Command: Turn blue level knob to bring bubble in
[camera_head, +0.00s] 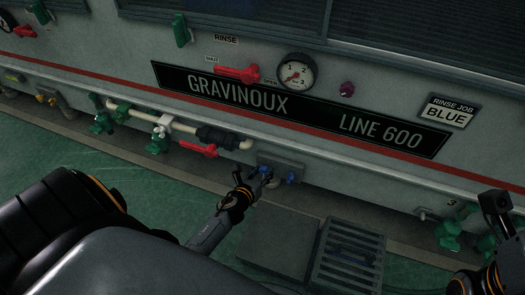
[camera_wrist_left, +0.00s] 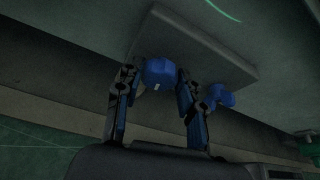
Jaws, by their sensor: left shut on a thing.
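A grey plate (camera_head: 300,166) low on the machine's front carries two blue knobs. My left gripper (camera_head: 257,178) reaches it from below. In the left wrist view, my left gripper (camera_wrist_left: 152,88) has its two fingers on either side of one blue knob (camera_wrist_left: 158,72), shut on it. This knob has a small white mark. The other blue knob (camera_wrist_left: 219,96) is just right of the fingers; it also shows in the head view (camera_head: 290,178). No bubble can be made out. Part of my right arm (camera_head: 492,215) shows at the right edge; its finger state is unclear.
A pipe with green valves (camera_head: 122,110) and a red handle (camera_head: 199,149) runs left of the plate. A pressure gauge (camera_head: 296,72) and a "RINSE JOB BLUE" sign (camera_head: 449,111) are above. A floor grate (camera_head: 348,257) lies below right. Green valves (camera_head: 448,232) stand far right.

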